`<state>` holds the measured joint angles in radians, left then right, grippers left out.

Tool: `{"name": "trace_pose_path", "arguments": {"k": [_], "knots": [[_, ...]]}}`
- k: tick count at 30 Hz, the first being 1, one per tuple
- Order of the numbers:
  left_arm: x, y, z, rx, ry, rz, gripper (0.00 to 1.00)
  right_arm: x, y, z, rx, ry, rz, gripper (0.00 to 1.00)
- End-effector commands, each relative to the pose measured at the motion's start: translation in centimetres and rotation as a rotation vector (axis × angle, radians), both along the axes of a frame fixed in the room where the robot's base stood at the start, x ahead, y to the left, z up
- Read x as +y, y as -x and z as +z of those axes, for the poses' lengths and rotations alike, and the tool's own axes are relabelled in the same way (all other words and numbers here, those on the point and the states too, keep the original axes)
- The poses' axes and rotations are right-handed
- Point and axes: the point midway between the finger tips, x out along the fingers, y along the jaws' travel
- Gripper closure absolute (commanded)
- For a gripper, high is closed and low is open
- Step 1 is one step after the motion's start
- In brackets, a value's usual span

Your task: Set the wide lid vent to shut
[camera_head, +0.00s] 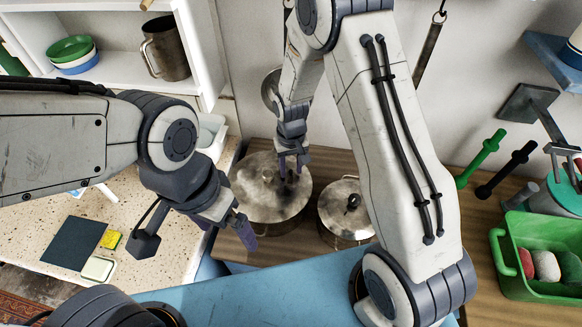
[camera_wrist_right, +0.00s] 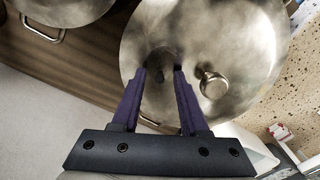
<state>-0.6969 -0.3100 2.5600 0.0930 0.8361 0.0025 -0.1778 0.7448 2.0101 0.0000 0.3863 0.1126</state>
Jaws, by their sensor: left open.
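The wide metal lid (camera_head: 250,190) covers a wide pot behind the blue edge; it also fills the top of the right wrist view (camera_wrist_right: 240,35). Its round metal knob (camera_wrist_right: 212,84) stands right of my fingers in that view. A small dark vent (camera_wrist_right: 160,56) on the lid lies between and just beyond my right fingertips. My right gripper (camera_head: 291,165) points down over the lid's right part, its purple fingers apart; whether they touch the vent, I cannot tell. The vent's setting is unclear. My left gripper (camera_head: 227,228) is open and empty, in front of the pot.
A smaller lidded pot (camera_head: 335,215) with a dark fitting on top stands right of the wide pot. A green crate (camera_head: 538,232) with round items is at the right. A speckled counter (camera_head: 145,215) with a yellow sponge (camera_head: 110,239) is at the left.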

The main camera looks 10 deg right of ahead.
Motion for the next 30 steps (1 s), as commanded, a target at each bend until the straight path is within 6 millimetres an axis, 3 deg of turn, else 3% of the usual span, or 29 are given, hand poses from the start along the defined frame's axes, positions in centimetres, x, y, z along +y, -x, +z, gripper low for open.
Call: {"name": "trace_pose_path", "arguments": {"k": [8, 21, 30], "knots": [[0.0, 0.0, -0.3, 0.0, 0.0, 0.0, 0.0, 0.0, -0.1, 0.7, -0.004, 0.0, 0.0, 0.56], [0.0, 0.0, -2.0, 0.0, 0.0, -0.001, 0.0, 0.1, -0.1, 8.5, -0.005, -0.001, 0.0, 0.56], [0.0, 0.0, -2.1, 0.0, 0.0, -0.001, 0.0, 0.1, 0.0, 10.5, 0.0, 0.0, 0.0, 0.56]]}}
